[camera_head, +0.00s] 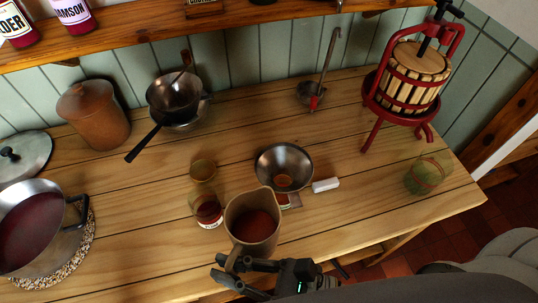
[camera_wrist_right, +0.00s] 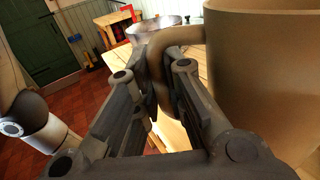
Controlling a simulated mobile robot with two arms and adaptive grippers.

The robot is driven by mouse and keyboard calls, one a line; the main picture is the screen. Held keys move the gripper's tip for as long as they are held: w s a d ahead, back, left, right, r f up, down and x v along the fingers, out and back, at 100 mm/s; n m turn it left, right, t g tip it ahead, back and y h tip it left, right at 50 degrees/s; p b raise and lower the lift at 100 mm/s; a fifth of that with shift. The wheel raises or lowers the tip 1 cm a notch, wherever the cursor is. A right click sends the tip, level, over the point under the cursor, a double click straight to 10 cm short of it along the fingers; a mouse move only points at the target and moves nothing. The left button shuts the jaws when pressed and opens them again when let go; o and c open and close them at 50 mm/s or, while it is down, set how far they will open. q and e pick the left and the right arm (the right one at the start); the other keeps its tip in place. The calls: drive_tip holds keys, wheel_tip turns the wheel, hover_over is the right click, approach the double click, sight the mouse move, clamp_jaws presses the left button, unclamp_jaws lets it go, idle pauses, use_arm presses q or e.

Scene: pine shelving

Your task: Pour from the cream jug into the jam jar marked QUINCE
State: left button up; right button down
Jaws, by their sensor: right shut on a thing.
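The cream jug (camera_head: 251,222) is beige and holds dark reddish liquid. It looks upright at the table's front. My right gripper (camera_head: 236,273) is shut on its handle; in the right wrist view the fingers (camera_wrist_right: 152,82) close around the handle, with the jug's wall (camera_wrist_right: 262,75) at the right. Behind the jug, a steel funnel (camera_head: 284,165) sits above a jar whose label (camera_head: 290,200) shows only partly. A second glass jar (camera_head: 207,210) with red contents stands left of the jug. I cannot read either label, so which is QUINCE is unclear. My left gripper is not in view.
A pot of dark red jam (camera_head: 30,232) stands at the left. A small glass (camera_head: 203,170), a white block (camera_head: 326,185) and a ladle (camera_head: 313,95) lie around the middle. A green glass (camera_head: 428,175) and a fruit press (camera_head: 408,80) stand at the right.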

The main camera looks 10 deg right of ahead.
sight(229, 257)
drive_tip(key=shift+w+a+r+m+y+p, duration=0.15)
drive_tip(key=shift+r+m+p, duration=0.25)
drive_tip(key=shift+r, duration=0.2)
drive_tip(key=shift+w+d+r+m+y+p, duration=0.1)
drive_tip(key=shift+r+m+y+p, duration=0.05)
drive_tip(key=shift+r+m+p, duration=0.35)
drive_tip(key=shift+w+d+r+m+p, duration=0.25)
drive_tip(key=shift+w+r+m+p, duration=0.1)
drive_tip(key=shift+r+m, duration=0.3)
drive_tip(key=shift+w+d+r+m+t+y+p, duration=0.15)
drive_tip(key=shift+w+d+r+m+p, duration=0.25)
drive_tip(key=shift+m, duration=0.25)
drive_tip(key=shift+w+d+r+m+t+y+p, duration=0.15)
drive_tip(key=shift+w+d+r+m+p, duration=0.2)
drive_tip(key=shift+w+r+m, duration=0.2)
use_arm(q)
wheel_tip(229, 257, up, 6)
drive_tip(key=p, duration=0.2)
use_arm(e)
drive_tip(key=w+r+m, duration=0.1)
drive_tip(key=d+m, duration=0.1)
drive_tip(key=shift+w+d+r+m+t, duration=0.25)
drive_tip(key=shift+w+r+m+t, duration=0.05)
drive_tip(key=shift+w+r+m, duration=0.05)
